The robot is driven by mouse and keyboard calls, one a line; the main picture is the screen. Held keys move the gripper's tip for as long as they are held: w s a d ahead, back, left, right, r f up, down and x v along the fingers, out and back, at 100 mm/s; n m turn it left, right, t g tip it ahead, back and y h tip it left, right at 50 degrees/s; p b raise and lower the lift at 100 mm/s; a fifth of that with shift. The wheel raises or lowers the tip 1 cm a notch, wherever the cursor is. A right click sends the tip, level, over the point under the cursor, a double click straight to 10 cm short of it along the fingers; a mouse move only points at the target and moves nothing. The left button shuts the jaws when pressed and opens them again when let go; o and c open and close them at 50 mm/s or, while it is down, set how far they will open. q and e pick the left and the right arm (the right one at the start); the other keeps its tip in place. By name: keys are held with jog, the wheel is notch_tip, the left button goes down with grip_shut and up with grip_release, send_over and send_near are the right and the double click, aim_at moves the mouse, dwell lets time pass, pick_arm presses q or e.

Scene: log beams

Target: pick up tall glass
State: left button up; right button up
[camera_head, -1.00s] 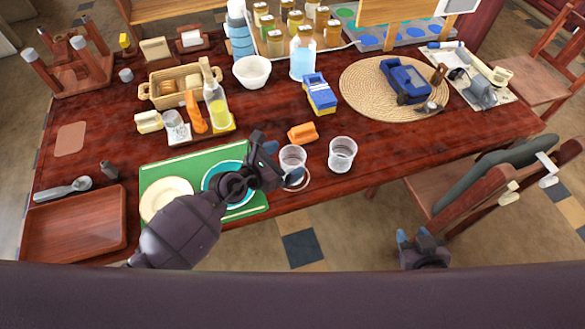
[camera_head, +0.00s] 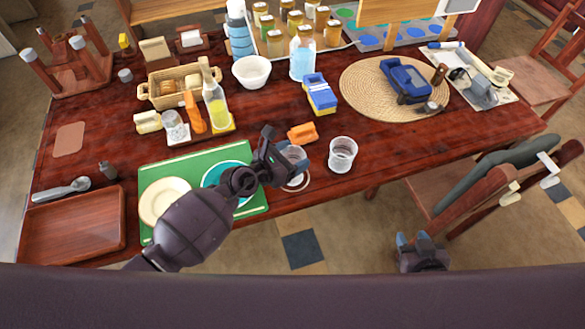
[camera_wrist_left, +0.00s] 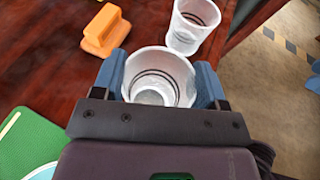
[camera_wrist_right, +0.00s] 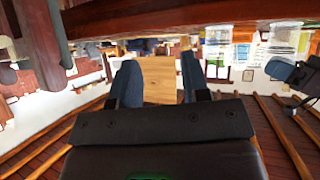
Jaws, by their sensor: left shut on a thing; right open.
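A clear glass (camera_head: 293,158) is at the table's front edge, beside the green mat. My left gripper (camera_head: 285,160) is shut on this glass. In the left wrist view the glass (camera_wrist_left: 158,80) sits between the two blue fingers, its open rim facing the camera. A second clear glass (camera_head: 342,155) stands upright to the right, apart from the gripper; it also shows in the left wrist view (camera_wrist_left: 192,24). My right gripper (camera_head: 420,245) is open and empty, off the table's front edge; its spread fingers (camera_wrist_right: 174,82) show in the right wrist view.
An orange-handled block (camera_head: 302,133) lies just behind the glasses. A green mat (camera_head: 205,160) with plates is left of the held glass. A blue and yellow box (camera_head: 320,95) stands farther back. A chair (camera_head: 490,175) is at the right front.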

pick_arm(q)
jog(key=shift+r+p, duration=0.35)
jog(key=shift+r, duration=0.2)
notch_tip(320, 180, up, 19)
jog(key=p, duration=0.5)
